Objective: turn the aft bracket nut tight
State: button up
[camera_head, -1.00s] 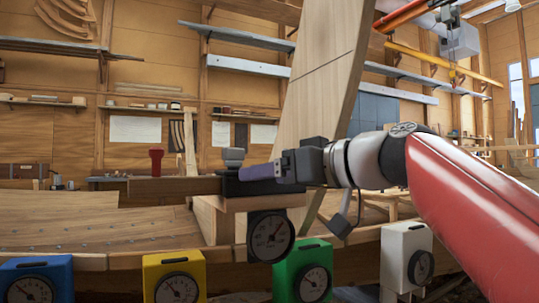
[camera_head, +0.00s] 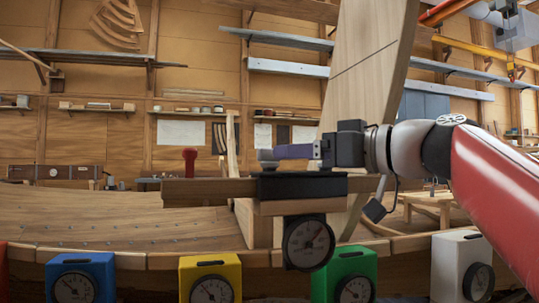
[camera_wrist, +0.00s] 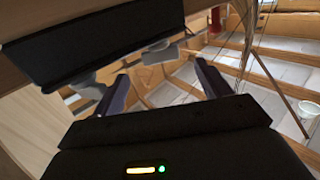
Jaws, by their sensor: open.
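A black bracket (camera_head: 318,186) sits on a wooden beam in the head view, with a round dial hanging below it. A grey piece (camera_wrist: 160,52) shows near the gap, beyond the tips; contact cannot be told. The dark bracket body (camera_wrist: 85,45) fills the upper left.
Blue (camera_head: 80,278), yellow (camera_head: 210,277), green (camera_head: 343,275) and white (camera_head: 462,262) gauge boxes line the front edge. A tall plank (camera_head: 365,80) rises behind my gripper. Open room lies above the bracket.

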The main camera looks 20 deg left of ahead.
aim_at(269, 153)
jog(key=p+x, duration=0.1)
jog(key=x, duration=0.6)
jog(key=shift+a+p, duration=0.35)
jog(key=shift+c, duration=0.2)
